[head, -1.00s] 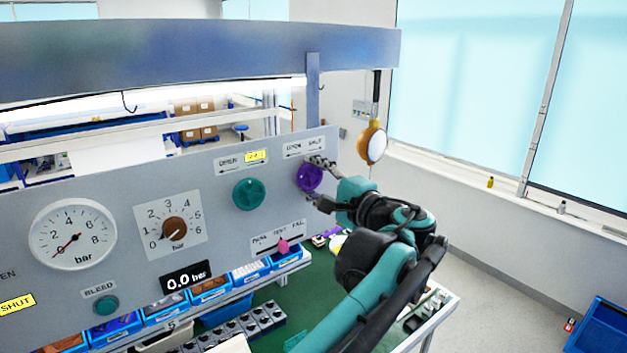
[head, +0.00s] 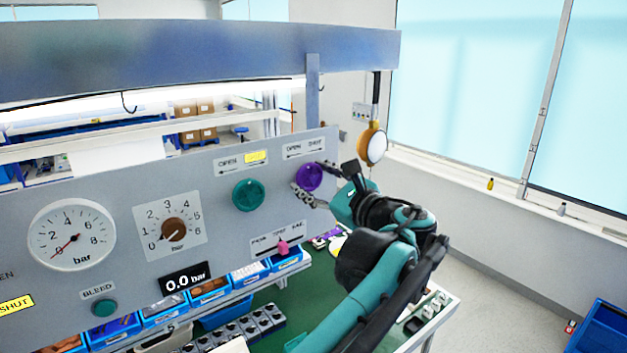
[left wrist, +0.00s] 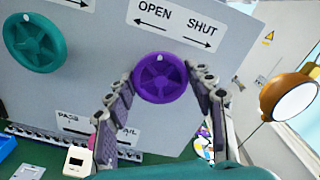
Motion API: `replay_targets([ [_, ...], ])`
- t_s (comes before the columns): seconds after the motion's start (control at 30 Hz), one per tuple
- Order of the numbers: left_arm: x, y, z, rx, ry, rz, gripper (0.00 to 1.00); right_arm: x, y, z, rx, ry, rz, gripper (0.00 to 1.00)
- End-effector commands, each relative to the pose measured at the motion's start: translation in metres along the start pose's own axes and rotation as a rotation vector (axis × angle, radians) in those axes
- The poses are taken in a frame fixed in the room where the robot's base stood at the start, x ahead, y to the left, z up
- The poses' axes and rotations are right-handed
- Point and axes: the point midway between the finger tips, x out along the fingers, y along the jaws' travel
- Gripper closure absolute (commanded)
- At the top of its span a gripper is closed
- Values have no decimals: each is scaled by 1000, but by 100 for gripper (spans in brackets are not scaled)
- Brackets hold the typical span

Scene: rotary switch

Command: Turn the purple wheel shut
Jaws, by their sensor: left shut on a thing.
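The purple wheel (head: 309,177) is on the grey panel, under a plate with OPEN and SHUT arrows (head: 304,148). In the left wrist view the wheel (left wrist: 160,78) faces me, with a small pale mark near its top rim. OPEN's arrow points left and SHUT's points right. My left gripper (head: 314,182) is shut on the wheel. In the left wrist view its fingers (left wrist: 160,84) lie on either side of the rim. My right gripper is not in view.
A green wheel (head: 249,195) is left of the purple one. A pink selector knob (head: 283,247) is below. The digital display (head: 185,278) reads 0.0 bar. Blue bins (head: 287,259) line the bench below.

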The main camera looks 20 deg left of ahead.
Motion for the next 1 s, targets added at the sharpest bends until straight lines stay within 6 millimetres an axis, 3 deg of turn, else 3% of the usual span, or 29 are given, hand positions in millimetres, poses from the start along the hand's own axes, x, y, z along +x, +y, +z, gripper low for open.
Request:
replay_targets([
  [0.43, 0, 0, -1, 281, 3, 2, 75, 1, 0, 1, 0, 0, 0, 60],
  [1.0, 0, 1, -2, 347, 4, 2, 75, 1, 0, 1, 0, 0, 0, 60],
])
